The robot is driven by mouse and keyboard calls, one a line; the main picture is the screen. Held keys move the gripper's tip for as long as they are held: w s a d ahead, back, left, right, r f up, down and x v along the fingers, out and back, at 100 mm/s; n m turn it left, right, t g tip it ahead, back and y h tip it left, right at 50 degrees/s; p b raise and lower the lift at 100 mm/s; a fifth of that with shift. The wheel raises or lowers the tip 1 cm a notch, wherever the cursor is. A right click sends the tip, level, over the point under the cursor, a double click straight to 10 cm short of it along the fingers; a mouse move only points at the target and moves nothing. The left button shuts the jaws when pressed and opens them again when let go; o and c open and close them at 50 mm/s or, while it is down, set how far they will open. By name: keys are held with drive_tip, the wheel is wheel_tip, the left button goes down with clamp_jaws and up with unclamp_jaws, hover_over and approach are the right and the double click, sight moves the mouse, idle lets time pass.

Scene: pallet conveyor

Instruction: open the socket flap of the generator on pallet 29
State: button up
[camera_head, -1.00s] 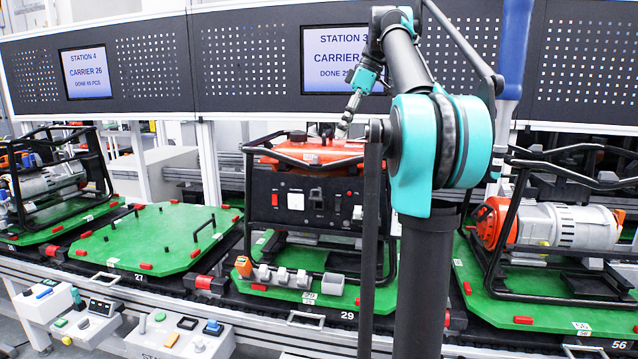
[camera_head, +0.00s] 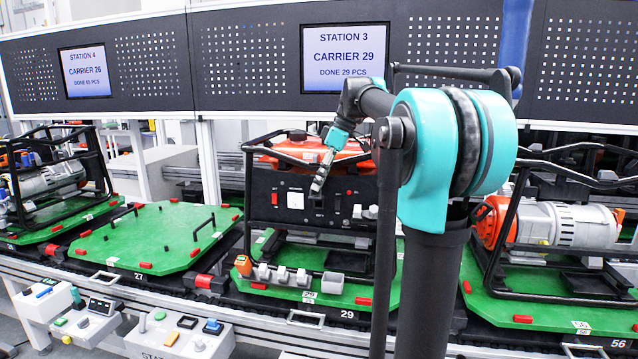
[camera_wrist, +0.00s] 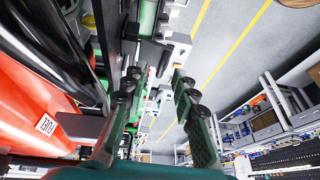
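The generator (camera_head: 262,190) stands on the green pallet 29 (camera_head: 384,292). It has a black frame, a red-orange tank and a black front panel. A white square plate (camera_head: 295,200) shows on the panel. A small grey part just right of it, perhaps the socket flap, is now mostly behind my gripper (camera_head: 317,186); I cannot tell its state. My gripper points down in front of the panel; I cannot tell whether it touches. In the wrist view my gripper (camera_wrist: 158,82) has its two fingers apart with nothing between them. The red tank (camera_wrist: 30,105) fills the left.
The generator's black frame bars surround the panel. Grey blocks and an orange one (camera_head: 243,266) line the pallet's front. Pallet 27 (camera_head: 165,235) at left carries no generator. Another generator (camera_head: 560,225) stands at right. A control box (camera_head: 180,335) sits in front of the conveyor.

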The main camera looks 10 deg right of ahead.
drive_tip(key=shift+a+f, duration=0.15)
drive_tip(key=shift+f, duration=0.3)
clamp_jaws()
drive_tip(key=shift+w+r+g+y, duration=0.2)
drive_tip(key=shift+w+g+y, duration=0.15)
drive_tip(key=shift+g, duration=0.25)
unclamp_jaws()
